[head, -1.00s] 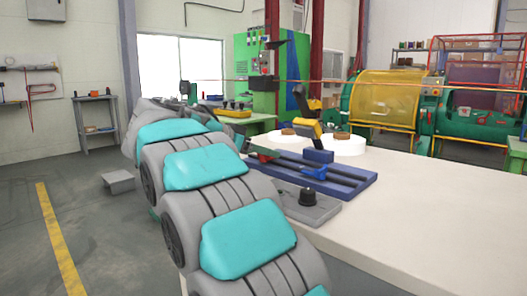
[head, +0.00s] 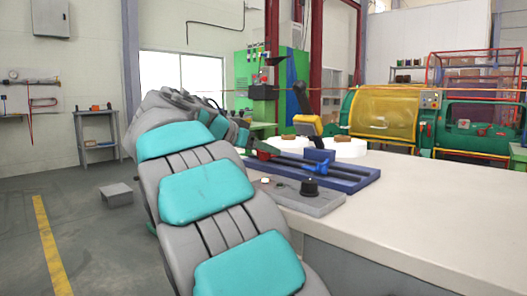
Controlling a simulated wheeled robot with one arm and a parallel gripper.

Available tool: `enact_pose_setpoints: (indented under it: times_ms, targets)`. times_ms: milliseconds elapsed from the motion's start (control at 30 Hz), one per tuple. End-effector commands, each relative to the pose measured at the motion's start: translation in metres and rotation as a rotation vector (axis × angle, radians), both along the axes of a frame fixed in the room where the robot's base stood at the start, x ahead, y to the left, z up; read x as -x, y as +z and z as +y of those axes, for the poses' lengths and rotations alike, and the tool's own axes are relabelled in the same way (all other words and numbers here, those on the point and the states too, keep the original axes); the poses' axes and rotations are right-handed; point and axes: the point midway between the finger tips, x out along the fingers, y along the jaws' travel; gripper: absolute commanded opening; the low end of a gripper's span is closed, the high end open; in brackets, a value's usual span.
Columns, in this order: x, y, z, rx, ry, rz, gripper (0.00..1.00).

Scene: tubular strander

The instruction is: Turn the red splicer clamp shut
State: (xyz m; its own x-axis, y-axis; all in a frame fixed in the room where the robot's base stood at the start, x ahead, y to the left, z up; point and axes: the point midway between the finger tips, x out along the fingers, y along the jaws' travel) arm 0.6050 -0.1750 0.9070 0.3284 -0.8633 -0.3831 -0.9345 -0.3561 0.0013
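The splicer has a long blue bed (head: 340,176) with dark rails and lies on the white table. A small red part (head: 268,148), which looks like the clamp, is at its left end, partly hidden by my arm. How far it is turned cannot be made out. My grey and teal arm rises from the bottom and bends right toward the red part. My gripper's fingers cannot be made out at the far end of the arm.
A grey plate with a black knob (head: 309,187) sits at the table's front left. White discs (head: 346,147) stand behind the splicer. The table's right part is clear. A grey box (head: 117,195) lies on the floor at left. A yellow-guarded green machine (head: 383,115) stands behind.

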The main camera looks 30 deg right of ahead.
Motion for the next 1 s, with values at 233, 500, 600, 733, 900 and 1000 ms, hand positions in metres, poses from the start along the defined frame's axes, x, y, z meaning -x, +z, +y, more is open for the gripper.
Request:
enact_pose_setpoints:
  times_ms: [233,500,600,733,900,1000]
  targets:
    - [0.0,0.0,0.0,0.0,0.0,0.0,0.85]
    - [0.0,0.001,0.001,0.0,0.001,-0.002,0.85]
    - [0.002,0.002,0.005,0.0,0.0,-0.001,0.85]
    - [0.006,0.008,0.017,0.001,0.001,-0.002,0.85]
    - [0.015,0.019,0.04,0.001,0.002,-0.005,0.85]
    - [0.02,0.025,0.055,0.001,0.002,-0.005,0.85]
